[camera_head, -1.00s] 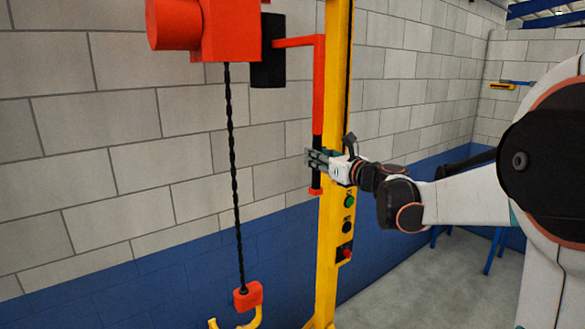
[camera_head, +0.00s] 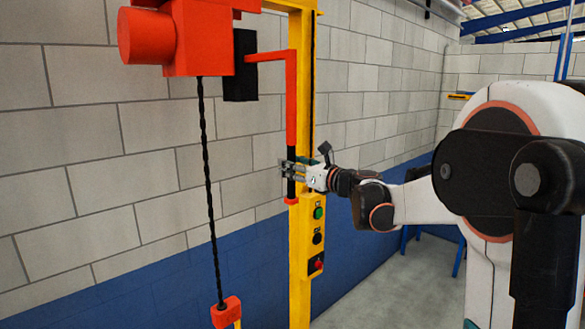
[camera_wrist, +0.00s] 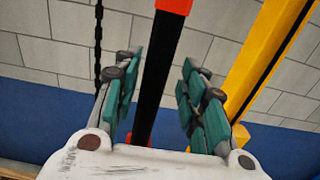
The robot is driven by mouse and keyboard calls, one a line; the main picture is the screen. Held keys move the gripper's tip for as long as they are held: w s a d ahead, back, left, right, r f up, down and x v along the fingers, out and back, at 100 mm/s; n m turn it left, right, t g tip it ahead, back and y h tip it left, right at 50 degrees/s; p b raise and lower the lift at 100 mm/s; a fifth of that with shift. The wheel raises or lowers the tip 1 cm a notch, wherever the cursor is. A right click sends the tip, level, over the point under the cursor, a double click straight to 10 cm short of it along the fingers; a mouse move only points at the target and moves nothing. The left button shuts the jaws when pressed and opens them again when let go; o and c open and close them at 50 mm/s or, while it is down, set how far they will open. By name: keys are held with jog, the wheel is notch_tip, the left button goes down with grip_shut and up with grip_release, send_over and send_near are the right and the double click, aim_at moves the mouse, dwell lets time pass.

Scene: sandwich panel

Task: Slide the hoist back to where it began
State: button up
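The red hoist (camera_head: 204,42) hangs at the upper left in the head view, its top cut off, with a black block (camera_head: 240,75) on its right side. A black chain (camera_head: 208,170) runs down to a red hook block (camera_head: 226,311). A red bent handle (camera_head: 291,95) reaches from the hoist and ends in a black grip (camera_wrist: 160,75) with a red tip (camera_head: 291,201). My gripper (camera_head: 291,168) is at the grip. In the wrist view its green-padded fingers stand apart on both sides of the grip, with a gap visible at the left finger.
A yellow post (camera_head: 300,255) stands just behind the handle, with green, black and red buttons (camera_head: 318,238). A grey block wall (camera_head: 130,200) with a blue lower band lies behind. Open floor (camera_head: 390,275) shows at the lower right.

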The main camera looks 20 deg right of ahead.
jog(key=shift+s, duration=0.15)
jog(key=v, duration=1.1)
jog(key=shift+s, duration=0.35)
jog(key=shift+d, duration=0.1)
